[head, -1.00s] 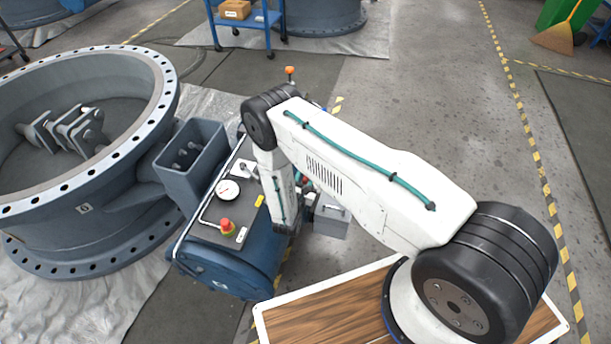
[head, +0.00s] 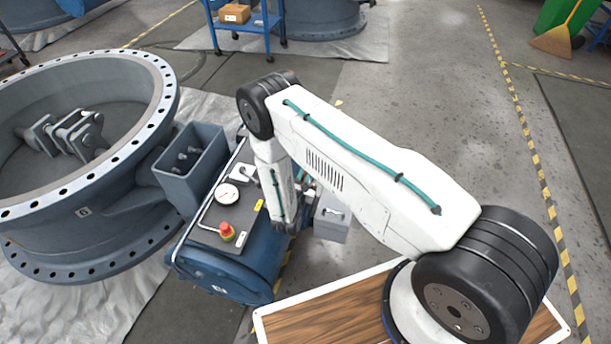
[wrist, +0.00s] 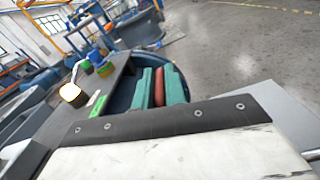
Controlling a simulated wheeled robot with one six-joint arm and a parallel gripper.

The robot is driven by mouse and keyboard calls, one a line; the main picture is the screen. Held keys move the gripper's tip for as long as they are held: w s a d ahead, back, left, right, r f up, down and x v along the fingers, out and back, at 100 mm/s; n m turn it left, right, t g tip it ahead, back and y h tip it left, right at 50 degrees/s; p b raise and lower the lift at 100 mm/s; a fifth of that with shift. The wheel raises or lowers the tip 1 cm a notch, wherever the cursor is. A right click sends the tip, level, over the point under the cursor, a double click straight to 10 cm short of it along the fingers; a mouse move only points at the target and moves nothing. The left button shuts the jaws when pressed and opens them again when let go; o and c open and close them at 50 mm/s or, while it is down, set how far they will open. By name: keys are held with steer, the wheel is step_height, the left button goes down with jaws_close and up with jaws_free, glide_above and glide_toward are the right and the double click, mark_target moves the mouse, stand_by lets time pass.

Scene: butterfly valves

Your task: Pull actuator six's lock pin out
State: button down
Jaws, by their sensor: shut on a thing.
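In the wrist view, my gripper (wrist: 160,82) has two teal fingers shut on a red piece (wrist: 159,88), which looks like the lock pin's grip. The pin's shaft and hole are hidden, so I cannot tell how far in it sits. The actuator (head: 225,270) is a blue rounded body with a dark top panel, beside the large valve ring marked 6 (head: 85,250) in the head view. Its panel carries a white gauge (head: 227,194) and a red button (head: 226,230). In the head view my arm hides most of the gripper.
An open blue-grey box (head: 189,185) joins valve and actuator. A grey case (head: 332,218) stands right of the actuator, close to my arm. A blue cart (head: 243,27) with a cardboard box stands behind.

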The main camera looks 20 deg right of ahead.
steer(key=shift+w+a+r, duration=0.1)
steer(key=shift+r, duration=0.05)
steer(key=c, duration=1.6)
jaws_free()
steer(key=shift+o, duration=0.6)
steer(key=v, duration=0.7)
steer(key=shift+s+a, duration=0.2)
steer(key=shift+s, duration=0.15)
